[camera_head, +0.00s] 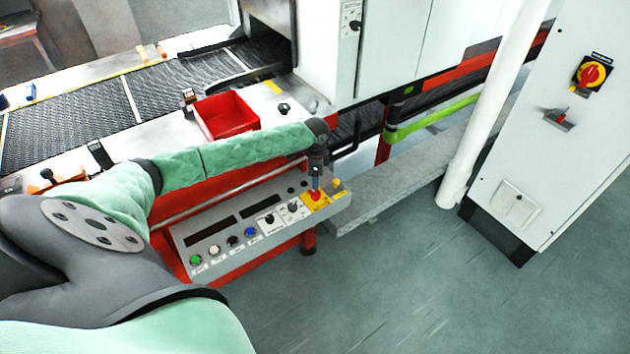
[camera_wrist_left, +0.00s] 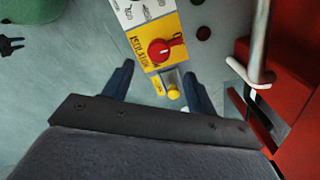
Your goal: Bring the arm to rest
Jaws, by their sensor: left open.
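My left arm comes in from the left in the head view, wrapped in green padding. Its left gripper (camera_head: 316,185) hangs pointing down over the right end of the grey control panel (camera_head: 222,226). In the left wrist view the left gripper (camera_wrist_left: 157,88) is open, its two dark fingers apart with nothing between them. A red knob on a yellow plate (camera_wrist_left: 160,50) shows just beyond the fingertips, with a small yellow button (camera_wrist_left: 173,93) beside it. I cannot tell whether a finger touches the panel. My right gripper is not in view.
A red tray (camera_head: 226,114) stands on the machine's ledge behind the arm. The mesh belt (camera_head: 75,128) runs at the back left. A white post (camera_head: 492,105) and a white cabinet (camera_head: 560,130) stand at right. The floor (camera_head: 400,290) in front is clear.

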